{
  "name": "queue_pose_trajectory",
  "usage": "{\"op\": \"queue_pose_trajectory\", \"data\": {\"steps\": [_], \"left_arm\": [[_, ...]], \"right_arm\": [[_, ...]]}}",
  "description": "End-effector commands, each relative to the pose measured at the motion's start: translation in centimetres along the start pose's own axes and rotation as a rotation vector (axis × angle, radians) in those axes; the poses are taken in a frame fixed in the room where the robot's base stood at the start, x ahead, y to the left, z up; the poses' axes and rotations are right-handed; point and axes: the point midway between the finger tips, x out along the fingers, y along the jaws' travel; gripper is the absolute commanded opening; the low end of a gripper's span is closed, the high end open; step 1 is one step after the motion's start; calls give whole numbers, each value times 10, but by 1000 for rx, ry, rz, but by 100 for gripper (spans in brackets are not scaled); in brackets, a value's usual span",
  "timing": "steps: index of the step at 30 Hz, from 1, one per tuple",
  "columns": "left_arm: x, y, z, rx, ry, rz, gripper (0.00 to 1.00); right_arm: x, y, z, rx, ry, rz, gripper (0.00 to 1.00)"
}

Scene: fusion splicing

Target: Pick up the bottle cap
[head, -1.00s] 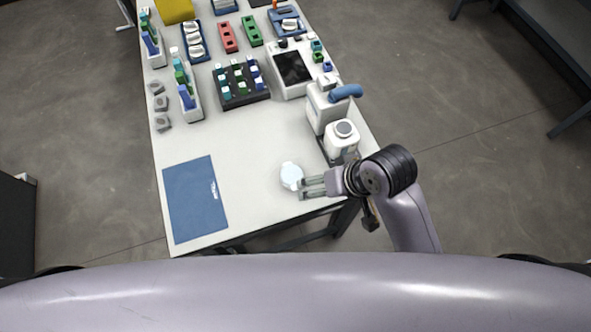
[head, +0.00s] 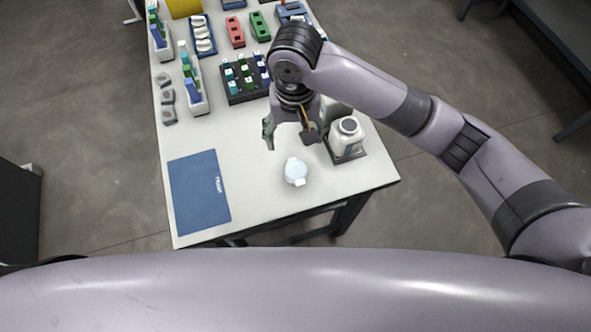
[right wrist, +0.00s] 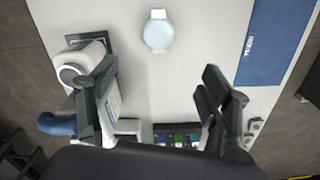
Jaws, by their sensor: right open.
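My left gripper is not in view.
A blue mat (head: 199,193) lies at the front left. A dark rack of coloured vials (head: 245,97) and a white holder (head: 196,100) stand farther back. The white table (head: 225,130) is clear between the mat and the rack.

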Motion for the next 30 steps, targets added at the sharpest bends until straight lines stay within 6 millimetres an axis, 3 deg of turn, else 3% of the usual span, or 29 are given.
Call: {"op": "queue_pose_trajectory", "data": {"steps": [5,15,26,30], "left_arm": [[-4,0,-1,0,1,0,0],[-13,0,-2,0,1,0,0],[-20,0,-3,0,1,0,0],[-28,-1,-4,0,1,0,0]], "right_arm": [[25,2,1,5,-5,8,72],[97,2,1,4,-3,6,72],[129,2,2,2,-1,4,72],[150,4,4,3,-1,5,72]]}}
